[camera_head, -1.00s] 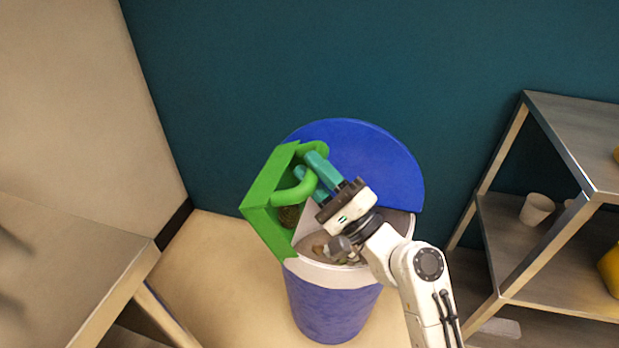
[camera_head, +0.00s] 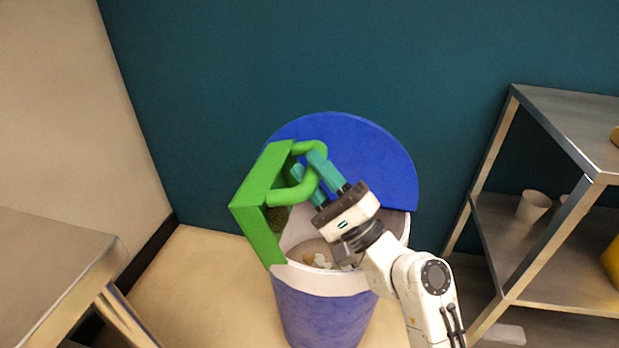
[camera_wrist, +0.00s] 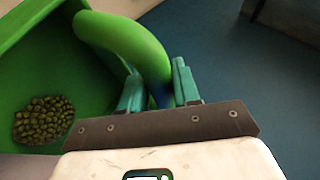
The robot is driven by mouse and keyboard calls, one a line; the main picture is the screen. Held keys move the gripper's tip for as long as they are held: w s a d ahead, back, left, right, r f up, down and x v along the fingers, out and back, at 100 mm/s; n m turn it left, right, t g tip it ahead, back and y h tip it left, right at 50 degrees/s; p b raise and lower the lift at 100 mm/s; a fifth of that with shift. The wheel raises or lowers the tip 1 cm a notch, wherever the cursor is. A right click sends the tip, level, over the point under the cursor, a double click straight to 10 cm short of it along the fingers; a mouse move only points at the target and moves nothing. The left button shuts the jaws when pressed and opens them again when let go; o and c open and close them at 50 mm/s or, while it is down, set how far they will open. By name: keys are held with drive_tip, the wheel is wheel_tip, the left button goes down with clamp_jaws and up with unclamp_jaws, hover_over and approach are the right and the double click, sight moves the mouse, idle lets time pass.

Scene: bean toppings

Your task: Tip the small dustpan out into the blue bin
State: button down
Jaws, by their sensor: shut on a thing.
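The small green dustpan (camera_head: 260,195) is held tilted on its side over the left rim of the blue bin. My gripper (camera_head: 312,172) has its teal fingers shut on the dustpan's looped handle. In the wrist view my gripper (camera_wrist: 158,88) shows at the handle, and the dustpan (camera_wrist: 60,75) holds a heap of small olive-green beans (camera_wrist: 43,120) in one corner. The blue bin (camera_head: 322,310) stands on the floor, with a white rim and its blue lid (camera_head: 360,150) raised at the back. Pale and brown scraps (camera_head: 318,260) lie inside the bin.
A metal table (camera_head: 50,260) stands at the left. A metal shelf unit (camera_head: 560,130) at the right holds a white cup (camera_head: 533,206) and a yellow object (camera_head: 612,262). A dark teal wall is close behind the bin.

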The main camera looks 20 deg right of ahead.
drive_tip(key=shift+s+d+f+m+t+b, duration=0.45)
drive_tip(key=shift+d+f+t+b, duration=0.2)
drive_tip(key=shift+b, duration=1.45)
drive_tip(key=shift+s+d+f+m+t+h+b, duration=0.15)
drive_tip(key=shift+m+t+h+b, duration=0.15)
drive_tip(key=shift+b, duration=0.45)
drive_tip(key=shift+s+d+f+m+b, duration=0.15)
drive_tip(key=shift+d+m+b, duration=0.1)
drive_tip(key=shift+b, duration=0.55)
drive_tip(key=shift+s+d+f+m+t+h+b, duration=0.1)
drive_tip(key=shift+d+f+m+t+h+b, duration=0.15)
drive_tip(key=shift+t+h+b, duration=0.4)
drive_tip(key=shift+s+b, duration=0.15)
drive_tip(key=shift+b, duration=0.55)
drive_tip(key=shift+d+f+m, duration=0.1)
drive_tip(key=shift+m, duration=0.25)
